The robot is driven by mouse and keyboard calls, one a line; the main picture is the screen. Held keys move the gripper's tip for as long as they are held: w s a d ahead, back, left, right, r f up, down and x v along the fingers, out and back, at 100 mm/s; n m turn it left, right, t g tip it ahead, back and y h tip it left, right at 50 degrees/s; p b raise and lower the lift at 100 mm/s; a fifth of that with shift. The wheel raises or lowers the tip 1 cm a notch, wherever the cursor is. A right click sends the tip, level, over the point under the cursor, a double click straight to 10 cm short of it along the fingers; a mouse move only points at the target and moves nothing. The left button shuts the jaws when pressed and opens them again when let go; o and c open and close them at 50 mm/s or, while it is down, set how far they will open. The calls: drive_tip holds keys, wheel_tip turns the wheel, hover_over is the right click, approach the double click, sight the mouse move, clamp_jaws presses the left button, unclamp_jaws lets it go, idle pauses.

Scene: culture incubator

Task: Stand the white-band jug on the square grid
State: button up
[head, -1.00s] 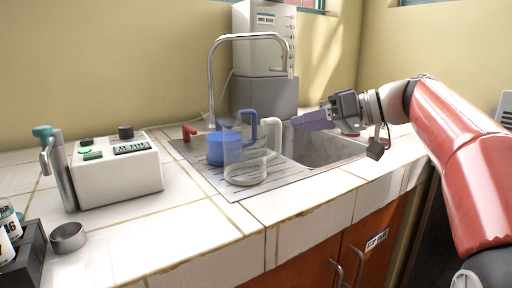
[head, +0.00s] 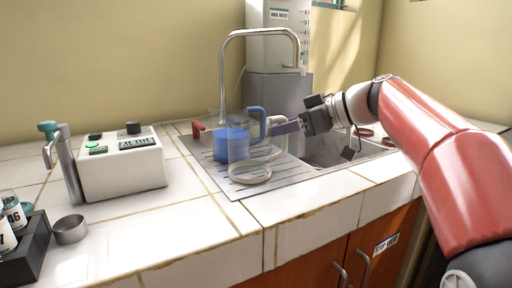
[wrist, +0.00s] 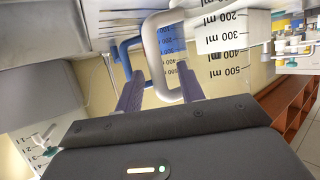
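The white-band jug (head: 250,174) is clear, with a white ring at its base and a white handle (wrist: 160,55). It stands upright on the drainboard beside the sink. Its wall with ml marks shows in the wrist view (wrist: 228,45). My gripper (head: 287,127) is at the handle from the right. In the wrist view my gripper (wrist: 158,92) is open, with the white handle between or just beyond its fingertips; I cannot tell if they touch. I cannot make out a separate square grid in these frames.
A blue-handled jug with blue contents (head: 231,145) stands close behind. A red handle (head: 198,130) shows to its left. A white device (head: 120,165) and metal cup (head: 70,229) stand left; the front tiles are clear.

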clamp_jaws()
drive_tip(key=shift+r, duration=0.1)
idle(0.4)
